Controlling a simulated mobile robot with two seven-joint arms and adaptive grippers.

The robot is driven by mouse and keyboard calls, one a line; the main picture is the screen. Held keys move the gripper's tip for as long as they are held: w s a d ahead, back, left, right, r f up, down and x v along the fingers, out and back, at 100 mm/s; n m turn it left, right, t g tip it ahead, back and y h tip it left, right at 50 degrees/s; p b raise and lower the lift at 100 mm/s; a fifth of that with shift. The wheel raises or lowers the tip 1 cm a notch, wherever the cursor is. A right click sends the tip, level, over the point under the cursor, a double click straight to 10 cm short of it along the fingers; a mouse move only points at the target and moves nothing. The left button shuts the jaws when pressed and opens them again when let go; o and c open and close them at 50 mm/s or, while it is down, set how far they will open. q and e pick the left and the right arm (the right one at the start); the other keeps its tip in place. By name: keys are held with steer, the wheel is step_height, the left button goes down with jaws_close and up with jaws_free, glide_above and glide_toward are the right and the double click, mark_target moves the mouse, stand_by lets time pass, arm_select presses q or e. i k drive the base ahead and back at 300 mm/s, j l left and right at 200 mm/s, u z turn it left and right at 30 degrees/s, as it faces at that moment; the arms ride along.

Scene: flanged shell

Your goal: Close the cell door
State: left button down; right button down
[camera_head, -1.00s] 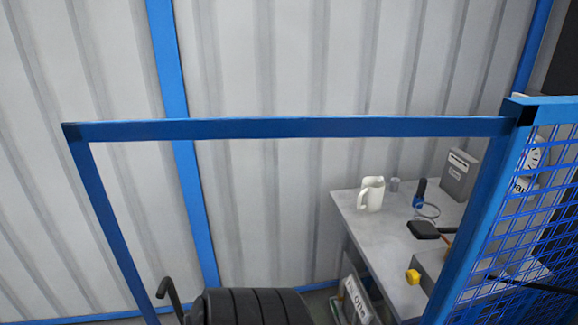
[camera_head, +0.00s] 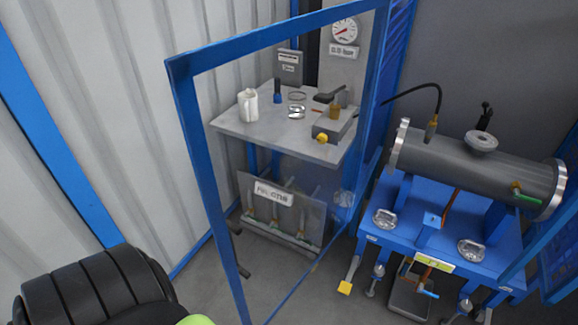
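The cell door (camera_head: 213,200) appears as a tall blue frame in the head view, left of centre. It stands swung open at an angle, with its free upright on the left and its other upright beside the blue mesh fence (camera_head: 398,45). I see a grey bench through the frame. Neither of my grippers is in view, so no contact with the door shows.
A grey flanged shell (camera_head: 470,165) lies on a blue stand (camera_head: 405,235) to the right. Another blue mesh panel (camera_head: 562,255) is at the right edge. The grey bench (camera_head: 235,125) holds a white jug (camera_head: 248,105).

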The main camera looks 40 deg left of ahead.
mark_target(182, 70)
steer(key=j+z, duration=0.1)
steer(key=j, duration=0.4)
steer(key=k+j+z, duration=0.1)
steer(key=j, duration=0.35)
steer(key=j+z, duration=0.1)
steer(key=j, duration=0.4)
steer(key=k+j+z, duration=0.1)
steer(key=j, duration=0.35)
steer(key=k+j+z, duration=0.1)
steer(key=j, duration=0.4)
